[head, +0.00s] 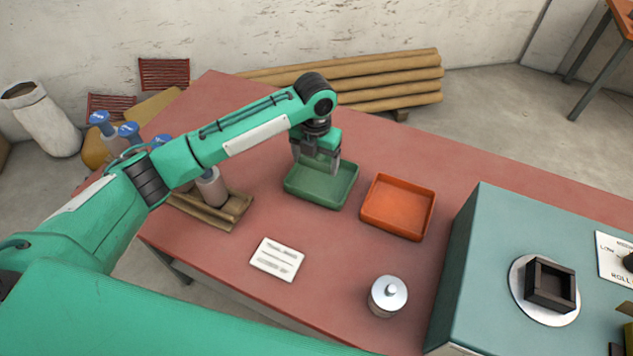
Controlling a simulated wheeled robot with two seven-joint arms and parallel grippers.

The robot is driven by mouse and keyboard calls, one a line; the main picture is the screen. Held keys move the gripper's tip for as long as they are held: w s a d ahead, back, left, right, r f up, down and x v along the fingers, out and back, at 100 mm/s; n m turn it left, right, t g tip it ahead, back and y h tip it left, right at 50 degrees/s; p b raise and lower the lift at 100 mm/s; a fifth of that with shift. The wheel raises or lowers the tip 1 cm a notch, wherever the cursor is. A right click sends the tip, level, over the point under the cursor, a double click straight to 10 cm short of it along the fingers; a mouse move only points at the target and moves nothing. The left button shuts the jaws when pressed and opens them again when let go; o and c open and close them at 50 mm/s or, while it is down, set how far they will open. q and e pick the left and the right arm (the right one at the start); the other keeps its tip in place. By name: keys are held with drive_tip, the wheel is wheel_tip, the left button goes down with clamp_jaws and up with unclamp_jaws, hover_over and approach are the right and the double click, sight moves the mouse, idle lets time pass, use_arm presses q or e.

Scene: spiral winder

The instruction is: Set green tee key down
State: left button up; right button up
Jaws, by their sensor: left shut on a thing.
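My left gripper (317,165) points down over the green tray (327,192), at the tray's back part. Its fingers are shut on the green tee key, which hardly stands out against the green tray and gripper. I cannot tell whether the key touches the tray floor. My right gripper is out of view.
An orange tray (398,207) sits right of the green one. A white card (277,259) and a lidded metal pot (387,296) are nearer. A teal machine (487,265) with a square black socket (550,286) stands right. Blue-topped bottles (211,187) stand left on a wooden rack (215,213).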

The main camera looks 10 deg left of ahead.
use_arm(q)
hover_over(315, 193)
wheel_tip(315, 193, down, 5)
drive_tip(key=shift+d+f+p, duration=0.1)
drive_tip(key=shift+p, duration=0.2)
drive_tip(key=shift+f, duration=0.5)
wheel_tip(315, 193, down, 3)
drive_tip(key=shift+f+p, duration=0.15)
drive_tip(key=shift+p, duration=0.15)
drive_tip(key=shift+f, duration=0.35)
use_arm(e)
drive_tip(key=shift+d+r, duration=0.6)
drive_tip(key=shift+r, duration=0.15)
use_arm(q)
drive_tip(key=shift+f, duration=0.15)
drive_tip(key=o, duration=1)
drive_tip(key=shift+c, duration=0.2)
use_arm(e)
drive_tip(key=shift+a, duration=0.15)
